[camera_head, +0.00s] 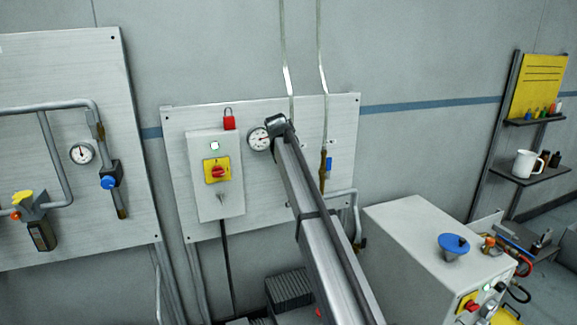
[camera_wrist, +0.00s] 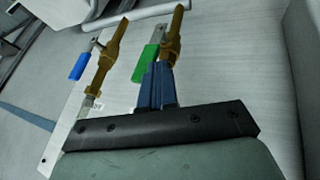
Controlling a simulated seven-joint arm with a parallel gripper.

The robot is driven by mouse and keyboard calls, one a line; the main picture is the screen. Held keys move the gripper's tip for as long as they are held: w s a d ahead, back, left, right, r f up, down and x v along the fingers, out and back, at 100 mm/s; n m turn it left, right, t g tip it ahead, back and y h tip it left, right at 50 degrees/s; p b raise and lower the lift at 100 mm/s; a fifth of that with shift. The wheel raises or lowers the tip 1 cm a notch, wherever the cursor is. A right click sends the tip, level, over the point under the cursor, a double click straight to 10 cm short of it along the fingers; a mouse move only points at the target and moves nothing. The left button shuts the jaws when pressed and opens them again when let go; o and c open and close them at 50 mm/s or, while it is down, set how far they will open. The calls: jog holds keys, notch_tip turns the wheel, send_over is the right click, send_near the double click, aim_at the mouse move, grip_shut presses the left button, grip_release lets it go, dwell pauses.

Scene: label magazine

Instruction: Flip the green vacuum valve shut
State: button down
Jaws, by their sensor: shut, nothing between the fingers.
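The green valve handle (camera_wrist: 147,62) is in the wrist view, on a grey metal lever beside an upright brass valve body (camera_wrist: 174,42). It slants a little away from the brass body, with its free end toward my fingers. My gripper (camera_wrist: 158,68) is shut and empty. Its blue fingertips overlap the lower brass body and lie just right of the green handle. I cannot tell whether they touch either. In the head view my arm hides the green valve and my gripper.
A second brass valve (camera_wrist: 107,62) with a blue handle (camera_wrist: 78,66) stands left of the green one, and its blue handle also shows in the head view (camera_head: 330,164). A gauge (camera_head: 259,139) and a switch box (camera_head: 215,190) share the panel. A grey cabinet (camera_head: 405,225) stands right.

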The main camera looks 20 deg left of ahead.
jog(key=w+d+f+m+g+y, duration=0.1)
jog(key=w+d+f+g+y, duration=0.3)
jog(key=w+d+g+y, duration=0.2)
jog(key=shift+w+d+f+m, duration=0.2)
jog(key=shift+w+d+m, duration=0.2)
jog(key=shift+w+d, duration=0.4)
dwell(0.5)
dwell(0.4)
jog(key=w+d+r, duration=0.3)
jog(key=d+r, duration=0.5)
jog(key=shift+d+r, duration=0.15)
jog(key=shift+r, duration=0.2)
dwell(0.3)
